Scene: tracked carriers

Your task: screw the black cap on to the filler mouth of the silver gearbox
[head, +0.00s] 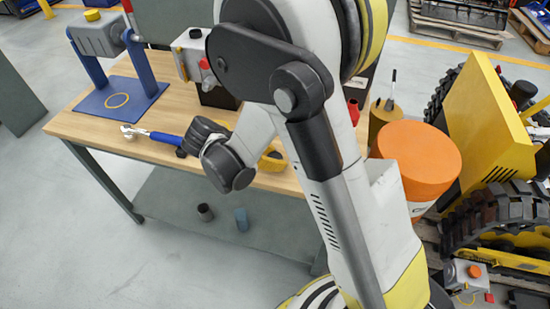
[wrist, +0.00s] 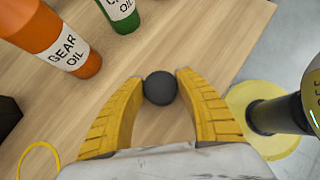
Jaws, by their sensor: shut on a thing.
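My gripper (wrist: 160,80) has two yellow ribbed fingers in the wrist view. It is shut on the black cap (wrist: 160,88), a dark round piece held between the fingertips over the wooden bench. One silver gearbox (head: 97,40) hangs in a blue stand at the bench's far left, with a yellow piece on top. Another silver-grey box (head: 192,55) with a red part stands on a dark block to its right. I cannot tell which of these the task means. No filler mouth shows clearly. In the head view my arm hides the held cap.
In the wrist view an orange gear oil bottle (wrist: 55,40) and a green bottle (wrist: 120,12) stand beyond the fingers. A blue-handled tool (head: 165,138) lies on the wooden bench (head: 95,128). An orange-topped drum (head: 418,160) and a yellow tracked carrier (head: 490,125) are at right.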

